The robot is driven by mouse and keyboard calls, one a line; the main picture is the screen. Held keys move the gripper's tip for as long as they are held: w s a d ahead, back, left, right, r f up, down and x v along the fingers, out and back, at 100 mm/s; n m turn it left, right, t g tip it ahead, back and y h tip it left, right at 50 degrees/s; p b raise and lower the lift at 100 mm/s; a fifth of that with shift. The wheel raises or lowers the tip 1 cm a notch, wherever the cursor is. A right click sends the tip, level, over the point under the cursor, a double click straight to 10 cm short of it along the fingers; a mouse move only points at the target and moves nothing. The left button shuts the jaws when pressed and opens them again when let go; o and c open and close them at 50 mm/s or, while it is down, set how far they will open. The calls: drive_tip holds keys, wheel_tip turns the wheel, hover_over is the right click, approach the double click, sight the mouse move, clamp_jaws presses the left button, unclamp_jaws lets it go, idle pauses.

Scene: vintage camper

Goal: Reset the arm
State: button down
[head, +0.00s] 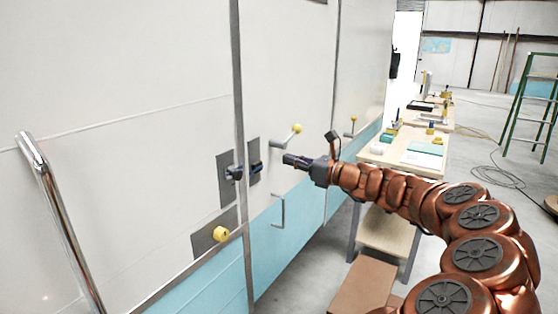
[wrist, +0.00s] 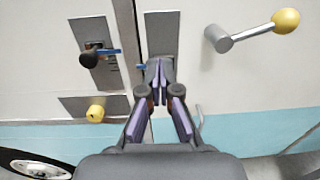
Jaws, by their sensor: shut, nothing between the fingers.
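My gripper (head: 291,160) is at the end of my copper-coloured arm, which reaches in from the lower right in the head view. Its fingers are shut and empty, pointing at the white and light-blue camper wall (head: 120,75). In the wrist view my gripper (wrist: 157,84) shows its fingertips together in front of a grey plate (wrist: 160,24) on the wall. I cannot tell whether the tips touch the plate. In the head view the tips appear a little right of the dark latch (head: 236,172).
A lever with a yellow ball (head: 297,129) juts from the wall near my gripper. A yellow knob (head: 220,234) sits lower on the wall, and a chrome grab bar (head: 58,215) stands at left. Workbenches (head: 378,152) line the right side. A green ladder (head: 520,105) stands farther right.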

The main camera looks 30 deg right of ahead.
drive_tip(key=shift+v, duration=1.25)
drive_tip(key=s+a+n+g+y, duration=0.1)
drive_tip(key=a+n+g+y, duration=0.65)
drive_tip(key=a, duration=1.35)
drive_tip(key=s+a+f+n+g+h, duration=0.4)
drive_tip(key=s+a+n, duration=0.4)
drive_tip(key=a+n, duration=0.3)
drive_tip(key=s+a+f+n+g+h+p, duration=0.1)
drive_tip(key=s+a+f+n+g+h, duration=0.15)
drive_tip(key=s+f+n, duration=0.55)
drive_tip(key=s+a+f+n+g+h+p, duration=0.1)
drive_tip(key=s+a+f+n+g+h, duration=0.2)
drive_tip(key=s, duration=0.8)
drive_tip(key=s+d+f+n+g+h, duration=0.1)
drive_tip(key=s+d+f+n+h, duration=0.1)
drive_tip(key=s+d+h, duration=0.2)
drive_tip(key=s+d, duration=0.3)
drive_tip(key=s, duration=0.1)
drive_tip(key=shift+s+d+f+g+h, duration=0.2)
drive_tip(key=shift+d+f+g+h, duration=0.1)
drive_tip(key=shift+d+f+g, duration=0.1)
drive_tip(key=c, duration=1.9)
unclamp_jaws()
